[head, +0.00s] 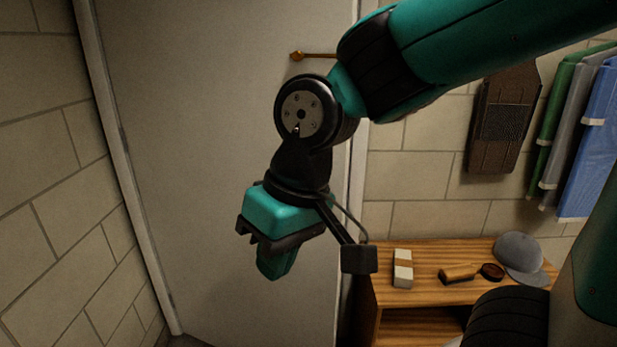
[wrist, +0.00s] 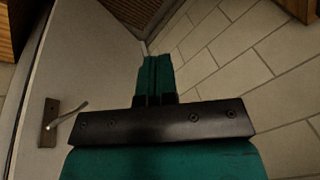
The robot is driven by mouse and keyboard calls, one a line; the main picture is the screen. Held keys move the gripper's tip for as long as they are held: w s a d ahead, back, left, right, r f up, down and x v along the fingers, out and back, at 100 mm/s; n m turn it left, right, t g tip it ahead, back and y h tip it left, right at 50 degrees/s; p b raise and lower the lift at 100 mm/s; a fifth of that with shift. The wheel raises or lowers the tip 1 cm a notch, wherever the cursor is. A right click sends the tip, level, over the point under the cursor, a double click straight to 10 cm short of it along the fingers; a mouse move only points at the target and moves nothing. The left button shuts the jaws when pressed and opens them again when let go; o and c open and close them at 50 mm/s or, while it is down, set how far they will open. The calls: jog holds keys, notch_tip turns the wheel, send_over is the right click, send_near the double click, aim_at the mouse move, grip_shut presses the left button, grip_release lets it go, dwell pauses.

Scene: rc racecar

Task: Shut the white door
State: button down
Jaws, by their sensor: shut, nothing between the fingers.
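The white door (head: 210,130) fills the middle of the head view, with a brass-coloured lever handle (head: 312,56) near its upper right, partly beside my arm. The head view does not make clear whether the door stands ajar or is closed. In the wrist view the door (wrist: 95,75) is at the left, with its handle (wrist: 62,118) on a dark plate at the lower left. My gripper (head: 275,265) points down in front of the door panel, below the handle. Its fingers (wrist: 156,75) are together and empty. I see no clear contact with the door.
A wooden shelf unit (head: 440,258) stands right of the door, with a small block (head: 403,268), a brush-like item (head: 459,273) and a grey cap (head: 519,257) on top. Coats (head: 590,120) hang at the right. A block wall (head: 50,180) closes off the left.

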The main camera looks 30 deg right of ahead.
jog(key=w+d+f+m+t+h+b, duration=0.15)
jog(key=w+d+m+h+b, duration=0.3)
jog(key=w+m, duration=0.8)
jog(key=w+d+f+m+t+h+b, duration=0.1)
jog(key=w+d+m+t+h+b, duration=0.35)
jog(key=w+m, duration=0.8)
jog(key=w+d+f+m+g+h, duration=0.1)
jog(key=w+d+f+m, duration=0.2)
jog(key=d, duration=0.3)
jog(key=w+d+f+m+g, duration=0.1)
jog(key=w+d+f+m, duration=0.2)
jog(key=w+d, duration=0.3)
jog(key=shift+d+f+m+h+b, duration=0.15)
jog(key=shift+d+m+h+b, duration=0.25)
jog(key=shift+d+m, duration=0.15)
